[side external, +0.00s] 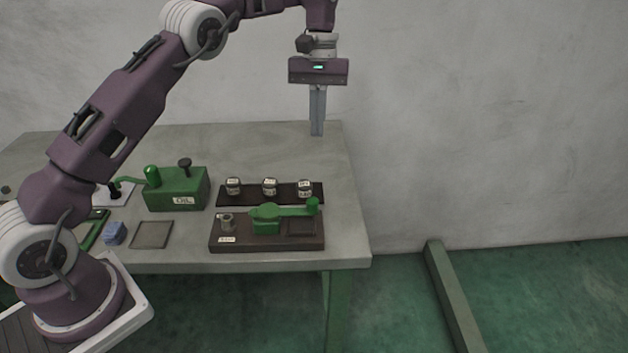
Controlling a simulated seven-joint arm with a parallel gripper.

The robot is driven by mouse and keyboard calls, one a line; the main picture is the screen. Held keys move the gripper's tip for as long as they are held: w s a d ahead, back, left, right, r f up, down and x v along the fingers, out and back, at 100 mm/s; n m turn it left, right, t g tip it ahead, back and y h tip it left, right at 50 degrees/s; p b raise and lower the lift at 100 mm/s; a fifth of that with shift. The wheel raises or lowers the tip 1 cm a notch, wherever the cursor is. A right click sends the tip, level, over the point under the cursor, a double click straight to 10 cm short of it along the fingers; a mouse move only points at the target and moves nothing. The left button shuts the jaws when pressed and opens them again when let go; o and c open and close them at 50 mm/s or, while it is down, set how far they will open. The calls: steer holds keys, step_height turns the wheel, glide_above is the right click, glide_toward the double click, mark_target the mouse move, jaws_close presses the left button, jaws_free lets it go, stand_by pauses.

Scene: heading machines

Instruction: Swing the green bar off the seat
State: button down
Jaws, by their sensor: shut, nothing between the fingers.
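The green bar (290,211) lies level on a dark brown base block (266,243) near the table's front right. It runs from a thicker green hub (265,214) at its left to an upright green knob (313,205) at its right end. The seat (301,228) looks like the dark square recess in the block, and the bar passes along its back edge. From this angle I cannot tell how much of the seat it covers. My gripper (317,133) is shut and empty, pointing down, high above and behind the bar, apart from everything.
A dark strip behind the block holds three small labelled pieces (269,186). A green box marked OIL (178,189) with a black knob stands left. A grey metal piece (227,222) sits on the block's left. A blue block (115,233) and a flat square plate (151,234) lie front left.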

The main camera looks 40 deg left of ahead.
mark_target(317, 203)
steer(key=shift+s+d+f, duration=0.6)
steer(key=shift+s+f, duration=0.25)
steer(key=shift+f, duration=0.85)
steer(key=shift+s+d+f, duration=0.65)
steer(key=shift+s+f, duration=0.15)
steer(key=shift+f, duration=0.95)
steer(key=shift+s+d+f, duration=0.6)
steer(key=shift+s+f, duration=0.25)
steer(key=shift+f, duration=0.85)
steer(key=s+d+m, duration=0.1)
steer(key=m, duration=0.1)
steer(key=s+d+m+y, duration=0.1)
steer(key=d+m, duration=0.1)
steer(key=shift+s, duration=0.15)
steer(key=s+m, duration=0.1)
steer(key=s+d+m, duration=0.1)
steer(key=shift+d+m+y, duration=0.15)
steer(key=shift+m+y, duration=0.15)
steer(key=shift+m, duration=0.1)
steer(key=s+a+m+t+y, duration=0.1)
steer(key=s+m+y, duration=0.1)
steer(key=s+m, duration=0.9)
steer(key=shift+m, duration=1.4)
steer(key=shift+s+a+y, duration=0.15)
steer(key=shift+a+y, duration=0.05)
steer(key=shift+y, duration=0.1)
